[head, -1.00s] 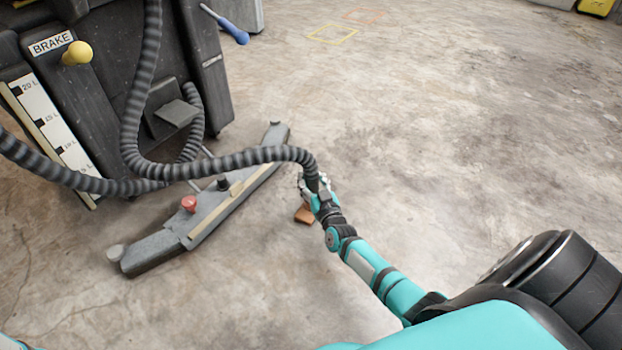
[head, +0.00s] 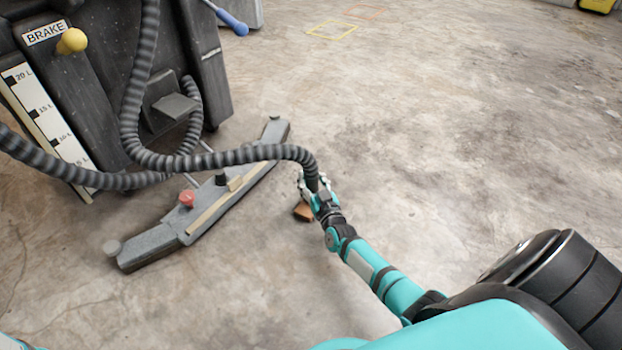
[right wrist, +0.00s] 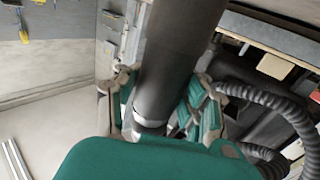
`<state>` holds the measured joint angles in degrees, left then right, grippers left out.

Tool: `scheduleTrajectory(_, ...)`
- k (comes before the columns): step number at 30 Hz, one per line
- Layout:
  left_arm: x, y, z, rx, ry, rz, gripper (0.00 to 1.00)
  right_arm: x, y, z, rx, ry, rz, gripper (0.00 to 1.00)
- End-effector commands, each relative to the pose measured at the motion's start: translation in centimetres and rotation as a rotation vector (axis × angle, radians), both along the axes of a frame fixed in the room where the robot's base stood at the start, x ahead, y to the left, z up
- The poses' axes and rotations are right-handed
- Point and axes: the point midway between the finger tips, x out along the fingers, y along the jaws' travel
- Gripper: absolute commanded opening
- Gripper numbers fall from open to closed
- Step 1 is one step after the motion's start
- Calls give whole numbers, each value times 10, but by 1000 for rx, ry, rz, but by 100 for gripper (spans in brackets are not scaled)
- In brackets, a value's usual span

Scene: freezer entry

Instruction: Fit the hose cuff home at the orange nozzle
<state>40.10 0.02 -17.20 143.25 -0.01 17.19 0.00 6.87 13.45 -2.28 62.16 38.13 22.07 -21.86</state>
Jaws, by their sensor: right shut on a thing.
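The grey ribbed hose (head: 235,157) loops from the dark machine out over the floor. My right gripper (head: 314,188) is shut on its dark smooth end, which points down. In the right wrist view this end, the cuff (right wrist: 180,50), is a dark cylinder running between the teal and grey fingers (right wrist: 165,108). A small orange-brown piece (head: 303,212) shows just below and left of the gripper; whether it is the nozzle I cannot tell. No clearly orange nozzle shows elsewhere. My left gripper is out of view.
A grey squeegee bar (head: 150,250) with a red knob (head: 187,198) and a black stub (head: 221,179) lies on the floor left of the gripper. The machine (head: 110,90) with a yellow brake knob (head: 72,41) stands behind. The floor to the right is clear.

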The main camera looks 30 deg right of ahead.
Motion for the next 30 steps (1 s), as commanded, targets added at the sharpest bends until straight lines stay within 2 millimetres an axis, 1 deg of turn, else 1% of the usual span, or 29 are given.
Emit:
scheduleTrajectory(7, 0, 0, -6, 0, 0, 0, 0, 0, 0, -7, 0, -1, 0, 2)
scheduleTrajectory(8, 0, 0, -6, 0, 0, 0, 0, 0, 0, -7, 1, -1, 0, 37)
scheduleTrajectory(15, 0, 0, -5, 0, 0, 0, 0, 0, 0, -6, 0, 0, 0, 68)
scheduleTrajectory(23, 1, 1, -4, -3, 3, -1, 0, 0, 0, -6, 0, 1, 0, 68)
scheduleTrajectory(26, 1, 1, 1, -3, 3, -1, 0, 0, 0, 0, 0, 0, 0, 68)
scheduleTrajectory(30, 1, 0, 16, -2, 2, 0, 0, 0, 0, 17, 1, 0, 0, 68)
